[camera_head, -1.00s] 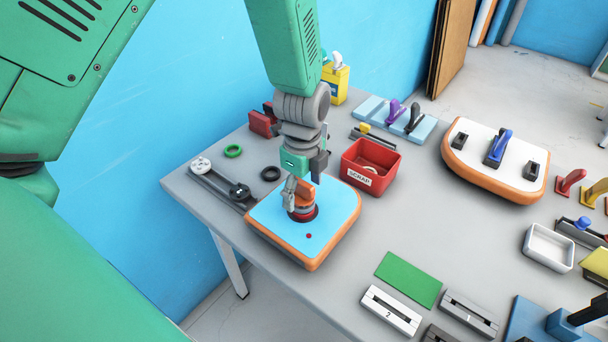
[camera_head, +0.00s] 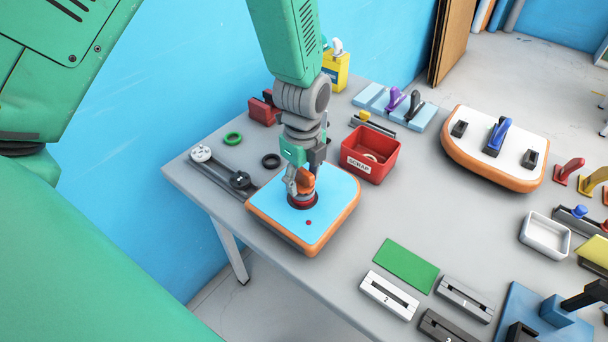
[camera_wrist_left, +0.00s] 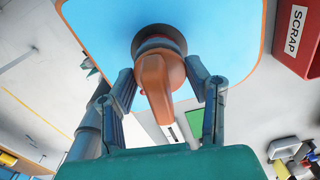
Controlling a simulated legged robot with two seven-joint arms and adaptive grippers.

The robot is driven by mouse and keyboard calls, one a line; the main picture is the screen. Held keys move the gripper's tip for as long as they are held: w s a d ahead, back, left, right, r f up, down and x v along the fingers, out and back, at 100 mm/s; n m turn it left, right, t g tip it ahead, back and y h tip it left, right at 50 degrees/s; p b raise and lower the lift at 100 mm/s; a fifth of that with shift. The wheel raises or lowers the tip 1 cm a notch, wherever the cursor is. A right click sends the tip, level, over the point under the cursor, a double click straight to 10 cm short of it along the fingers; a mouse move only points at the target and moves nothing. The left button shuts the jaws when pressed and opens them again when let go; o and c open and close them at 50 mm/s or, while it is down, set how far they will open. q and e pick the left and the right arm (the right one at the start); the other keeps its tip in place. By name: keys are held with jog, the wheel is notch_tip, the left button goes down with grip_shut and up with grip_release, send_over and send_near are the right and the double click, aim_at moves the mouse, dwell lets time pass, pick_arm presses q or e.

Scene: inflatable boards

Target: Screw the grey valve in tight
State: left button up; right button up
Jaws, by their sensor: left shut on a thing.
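The board (camera_head: 335,205) with a blue top and orange rim lies near the left end of the table. My left gripper (camera_head: 301,183) points down over it and is shut on an orange handle (camera_head: 307,178). In the left wrist view, the handle (camera_wrist_left: 155,85) stands between the two fingers of the gripper (camera_wrist_left: 160,78). A blue-grey band shows at its upper end, inside a dark round collar (camera_wrist_left: 181,46) on the board. The valve's grey part is mostly hidden, and I cannot tell how deep it sits. My right gripper is not in view.
A red SCRAP box (camera_head: 370,160) stands close behind the board. A black ring (camera_head: 271,160), a green ring (camera_head: 233,139) and a grey rail (camera_head: 220,176) lie left of it. A green mat (camera_head: 408,266) and slotted blocks (camera_head: 390,302) lie in front at right.

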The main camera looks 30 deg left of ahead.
pick_arm(q)
jog(key=shift+m+p, duration=0.3)
jog(key=shift+m, duration=0.7)
jog(key=shift+r+m+p, duration=0.1)
jog(key=shift+m+p, duration=0.55)
jog(key=shift+m, duration=1.05)
jog(key=shift+p, duration=0.35)
jog(key=shift+m+p, duration=0.45)
jog(key=shift+m, duration=0.25)
jog(key=shift+m+p, duration=0.5)
jog(key=shift+m, duration=0.5)
